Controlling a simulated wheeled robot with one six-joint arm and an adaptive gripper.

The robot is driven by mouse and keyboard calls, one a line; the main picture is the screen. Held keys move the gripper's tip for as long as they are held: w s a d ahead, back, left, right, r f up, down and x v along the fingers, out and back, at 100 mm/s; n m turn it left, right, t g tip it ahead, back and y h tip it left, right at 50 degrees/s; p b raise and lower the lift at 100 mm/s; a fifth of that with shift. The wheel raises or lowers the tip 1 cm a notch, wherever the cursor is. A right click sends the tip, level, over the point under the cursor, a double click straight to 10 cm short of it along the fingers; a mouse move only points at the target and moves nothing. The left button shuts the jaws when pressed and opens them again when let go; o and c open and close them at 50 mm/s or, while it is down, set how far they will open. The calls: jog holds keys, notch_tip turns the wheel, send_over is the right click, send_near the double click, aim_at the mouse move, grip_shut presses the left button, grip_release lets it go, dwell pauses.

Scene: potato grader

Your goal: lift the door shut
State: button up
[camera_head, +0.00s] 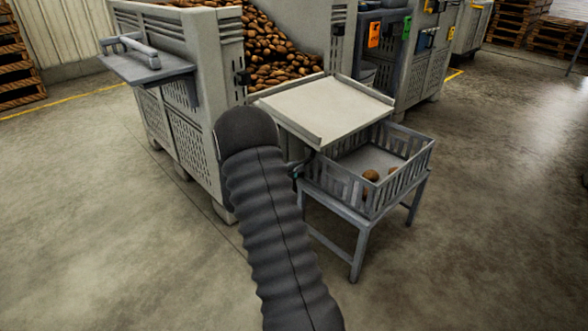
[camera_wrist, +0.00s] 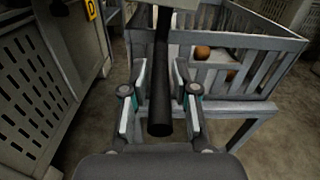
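The door (camera_head: 328,106) is a pale flat panel with raised side edges. It is folded down and juts out from the front of a bin full of potatoes. In the wrist view a dark round bar (camera_wrist: 160,95) runs from a pale piece at the top, perhaps the door's edge, down between my fingers. My gripper (camera_wrist: 160,103) is open, with a finger on each side of the bar and visible gaps. In the head view my dark ribbed arm hides most of the gripper; only a small teal bit shows beneath the door's front corner.
A grey slatted crate (camera_head: 408,182) on a stand (camera_head: 356,254) holds a few potatoes, just right of my gripper and partly below the door. The potato bin (camera_head: 180,130) stands behind left, with a side shelf (camera_head: 150,66). The floor at right is clear.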

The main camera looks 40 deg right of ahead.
grip_shut()
